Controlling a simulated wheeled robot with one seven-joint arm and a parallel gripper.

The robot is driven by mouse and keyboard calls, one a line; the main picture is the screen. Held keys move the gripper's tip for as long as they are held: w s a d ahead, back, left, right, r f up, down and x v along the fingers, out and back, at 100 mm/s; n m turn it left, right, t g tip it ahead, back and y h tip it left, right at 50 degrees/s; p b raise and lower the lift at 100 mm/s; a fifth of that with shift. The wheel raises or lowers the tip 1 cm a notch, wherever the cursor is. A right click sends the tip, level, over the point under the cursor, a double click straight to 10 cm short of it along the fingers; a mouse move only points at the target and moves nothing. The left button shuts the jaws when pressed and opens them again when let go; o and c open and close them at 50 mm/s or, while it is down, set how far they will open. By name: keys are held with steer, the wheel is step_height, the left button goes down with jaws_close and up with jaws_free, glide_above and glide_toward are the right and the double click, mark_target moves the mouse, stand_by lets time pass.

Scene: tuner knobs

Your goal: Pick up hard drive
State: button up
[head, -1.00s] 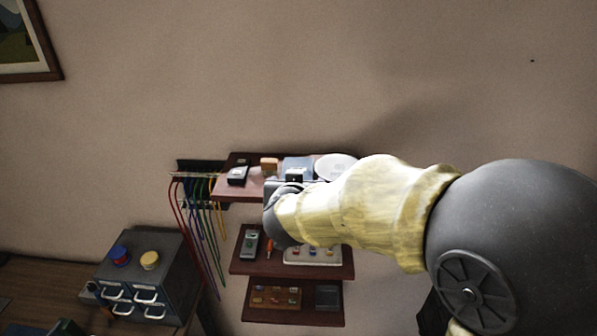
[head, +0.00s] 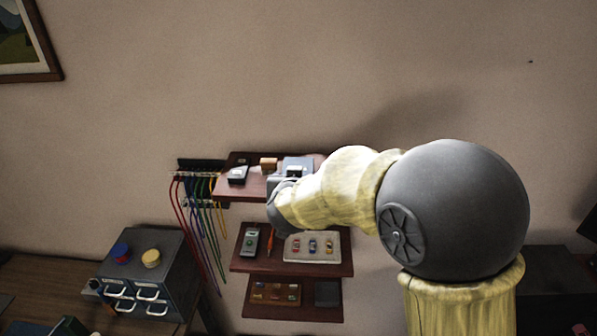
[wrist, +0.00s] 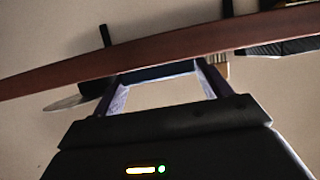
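A blue-grey box, which looks like the hard drive (head: 298,163), sits on the top shelf. In the wrist view it shows as a dark slab (wrist: 155,72) by the shelf edge. My gripper (head: 290,180) is in front of the top shelf. In the wrist view my gripper (wrist: 160,76) has its two fingers wide apart, one near each side of the slab. I cannot tell whether they touch it. My arm hides part of the shelf's right end in the head view.
The top shelf (head: 232,191) also holds a wooden block (head: 268,164) and a dark device (head: 238,174). A pale disc (wrist: 65,103) is near the slab in the wrist view. Lower shelves (head: 262,265) hold small items.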

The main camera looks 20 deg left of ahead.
steer(key=c, duration=0.6)
steer(key=shift+s, duration=0.1)
steer(key=shift+c, duration=0.2)
steer(key=shift+r, duration=0.15)
steer(key=shift+s+r+b, duration=0.1)
steer(key=shift+r+b, duration=0.1)
steer(key=shift+b, duration=0.15)
step_height(320, 180, up, 7)
steer(key=shift+d+p, duration=0.1)
steer(key=shift+p, duration=0.45)
steer(key=s+d+b, duration=0.2)
steer(key=s, duration=0.7)
steer(key=s+d+b, duration=0.2)
steer(key=s, duration=0.8)
steer(key=shift+d+f, duration=0.3)
